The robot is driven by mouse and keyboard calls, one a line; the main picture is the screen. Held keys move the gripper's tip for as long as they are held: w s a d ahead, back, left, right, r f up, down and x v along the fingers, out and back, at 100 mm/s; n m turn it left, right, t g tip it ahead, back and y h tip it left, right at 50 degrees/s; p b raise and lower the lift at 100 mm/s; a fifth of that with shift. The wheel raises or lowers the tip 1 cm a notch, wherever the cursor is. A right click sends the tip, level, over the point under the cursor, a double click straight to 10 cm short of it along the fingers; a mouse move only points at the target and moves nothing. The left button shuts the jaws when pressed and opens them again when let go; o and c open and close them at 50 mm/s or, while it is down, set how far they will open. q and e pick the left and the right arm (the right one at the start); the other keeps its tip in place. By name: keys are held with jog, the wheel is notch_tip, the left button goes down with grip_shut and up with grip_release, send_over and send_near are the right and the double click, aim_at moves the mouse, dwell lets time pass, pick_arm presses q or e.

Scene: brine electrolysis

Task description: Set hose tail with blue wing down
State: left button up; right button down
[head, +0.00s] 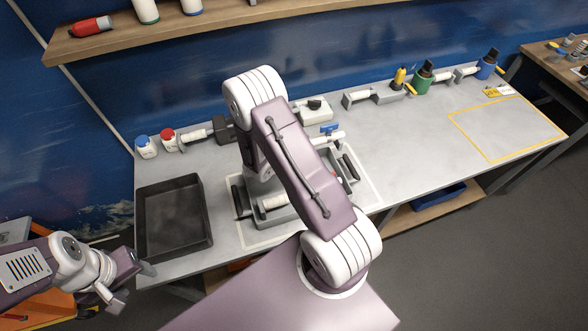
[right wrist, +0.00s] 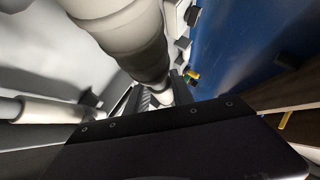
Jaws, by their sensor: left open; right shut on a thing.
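The hose tail with the blue wing (head: 328,137) shows just right of my right arm in the head view, a white tube with a blue wing on top. My right gripper is hidden behind its own arm in the head view. In the right wrist view the right gripper (right wrist: 156,98) is shut on a piece that I see only in part. Its contact with the hose tail is hidden in the head view. My left gripper (head: 128,284) is open and empty at the lower left, beside the table's front left corner.
A dark empty tray (head: 172,253) sits on the table's left. A grey fixture (head: 285,213) lies partly under my right arm. Blue-lidded (head: 146,147) and red-lidded (head: 168,138) jars stand behind. A green container (head: 422,82) stands at the back right. The yellow-outlined area (head: 505,130) is mostly clear.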

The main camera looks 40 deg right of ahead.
jog(key=a+f, duration=0.1)
jog(key=f, duration=0.1)
jog(key=a+f, duration=0.3)
jog(key=f, duration=0.1)
jog(key=shift+s+a+p, duration=0.3)
jog(key=shift+w+f, duration=0.1)
jog(key=shift+f, duration=0.3)
jog(key=shift+f+b, duration=0.5)
jog(key=shift+f, duration=0.1)
jog(key=c, duration=1.1)
grip_release()
